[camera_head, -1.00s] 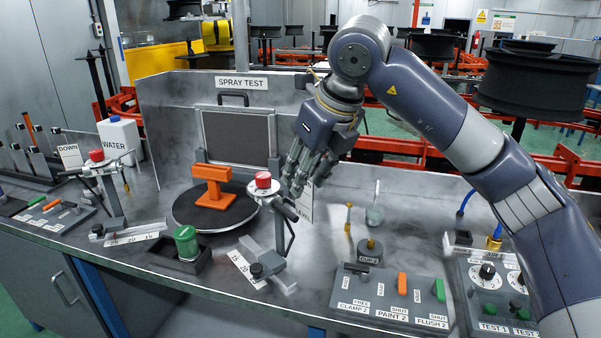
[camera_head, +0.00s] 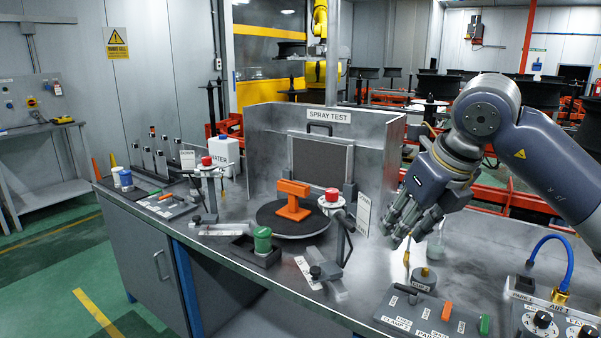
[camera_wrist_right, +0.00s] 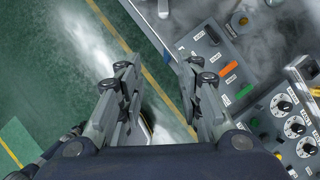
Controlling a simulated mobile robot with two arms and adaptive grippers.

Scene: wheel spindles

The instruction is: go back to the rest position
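My right gripper (camera_head: 413,215) hangs above the bench, right of the red-topped spray stand (camera_head: 332,198), and touches nothing that I can see. In the right wrist view its two fingers (camera_wrist_right: 160,85) are spread apart with nothing between them. Below them are the bench edge, the floor and a control panel (camera_wrist_right: 222,65). My left gripper is in neither view.
An orange part (camera_head: 293,200) stands on the black turntable (camera_head: 268,221) before the spray test screen (camera_head: 322,162). Open floor (camera_head: 60,265) lies at left.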

